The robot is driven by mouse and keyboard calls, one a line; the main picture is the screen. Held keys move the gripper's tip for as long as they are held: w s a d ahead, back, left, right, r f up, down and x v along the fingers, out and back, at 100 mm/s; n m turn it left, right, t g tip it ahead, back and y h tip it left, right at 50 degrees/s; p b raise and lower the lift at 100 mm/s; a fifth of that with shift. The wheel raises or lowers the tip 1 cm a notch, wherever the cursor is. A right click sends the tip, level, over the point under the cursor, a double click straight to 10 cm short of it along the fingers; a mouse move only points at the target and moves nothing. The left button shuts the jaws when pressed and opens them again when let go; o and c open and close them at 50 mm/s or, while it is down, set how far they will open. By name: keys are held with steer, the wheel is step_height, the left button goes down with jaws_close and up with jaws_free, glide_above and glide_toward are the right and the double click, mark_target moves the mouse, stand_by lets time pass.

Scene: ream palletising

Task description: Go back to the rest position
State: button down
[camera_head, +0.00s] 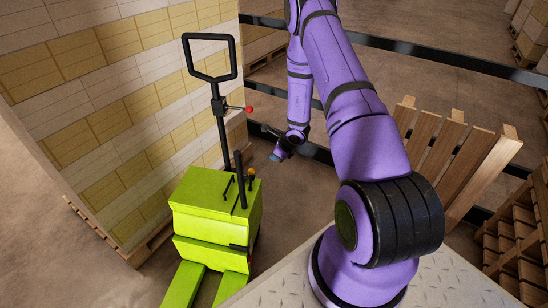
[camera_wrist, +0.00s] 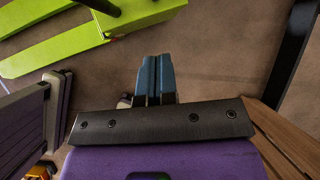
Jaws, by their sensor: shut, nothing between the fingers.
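My purple arm rises from its base at the lower right of the head view and reaches back and down to my gripper (camera_head: 277,157). The gripper is small there, just right of the green pallet truck, and holds nothing. In the wrist view its two blue fingers (camera_wrist: 155,79) lie side by side, shut, with brown floor beyond them. No ream is between them.
The green pallet truck (camera_head: 215,215) with its black handle (camera_head: 210,57) stands left of my arm. A tall stack of white and yellow reams (camera_head: 110,95) is at the left. Wooden pallets (camera_head: 455,150) lean at the right. A black rail (camera_head: 440,57) runs behind.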

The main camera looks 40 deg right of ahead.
stand_by(0.3)
steer(key=w+a+r+n+y, duration=0.1)
steer(key=a+r+n, duration=0.25)
steer(key=r, duration=0.55)
steer(key=w+a+r+n+y, duration=0.1)
steer(key=a+r+n, duration=0.25)
steer(key=r, duration=0.65)
steer(key=a+r+n+y, duration=0.1)
steer(key=a+r+n, duration=0.3)
steer(key=r, duration=0.5)
steer(key=s+a+r+n+g, duration=0.1)
steer(key=s+a+r+n, duration=0.35)
steer(key=r, duration=0.25)
steer(key=s+a+r+n, duration=0.3)
steer(key=s+a+r, duration=0.15)
steer(key=r, duration=0.35)
steer(key=s+r+n+h, duration=0.1)
steer(key=s+r+n, duration=0.2)
steer(key=s, duration=0.5)
steer(key=s+r+n+h, duration=0.2)
steer(key=s+r+n, duration=0.2)
steer(key=s, duration=0.5)
steer(key=s+r+n+h, duration=0.2)
steer(key=s+r+n, duration=0.1)
steer(key=s, duration=0.6)
steer(key=shift+a+r+n, duration=0.35)
steer(key=shift+r, duration=0.15)
